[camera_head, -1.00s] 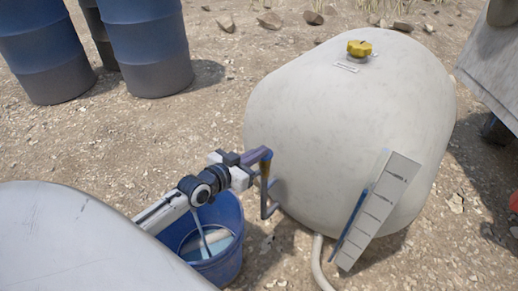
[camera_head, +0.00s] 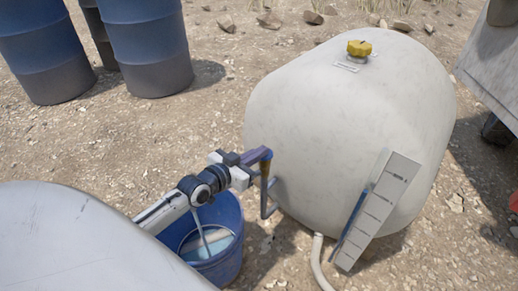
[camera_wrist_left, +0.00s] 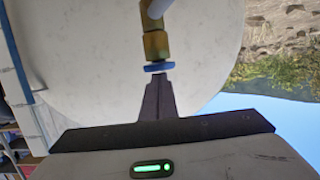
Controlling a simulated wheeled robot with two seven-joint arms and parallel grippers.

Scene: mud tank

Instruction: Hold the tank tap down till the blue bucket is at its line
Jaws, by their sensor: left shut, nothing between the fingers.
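The white tank (camera_head: 340,120) stands in the middle of the head view, with a yellow cap on top. Its tap shows in the left wrist view as a brass body (camera_wrist_left: 155,44) with a blue part (camera_wrist_left: 159,67). My left gripper (camera_head: 266,154) is shut and empty, its fingertips at the blue part of the tap; it also shows in the left wrist view (camera_wrist_left: 158,78). The blue bucket (camera_head: 226,262) stands below my left arm, partly hidden by it. A pale stream falls into it, and pale liquid lies inside. I cannot make out a line in it. My right gripper is out of view.
A white graduated board (camera_head: 378,212) with a blue strip stands against the tank front. A pale hose (camera_head: 318,262) runs from the tank's base. Blue barrels (camera_head: 148,45) stand at the back left. Gravelly ground lies open between barrels and tank.

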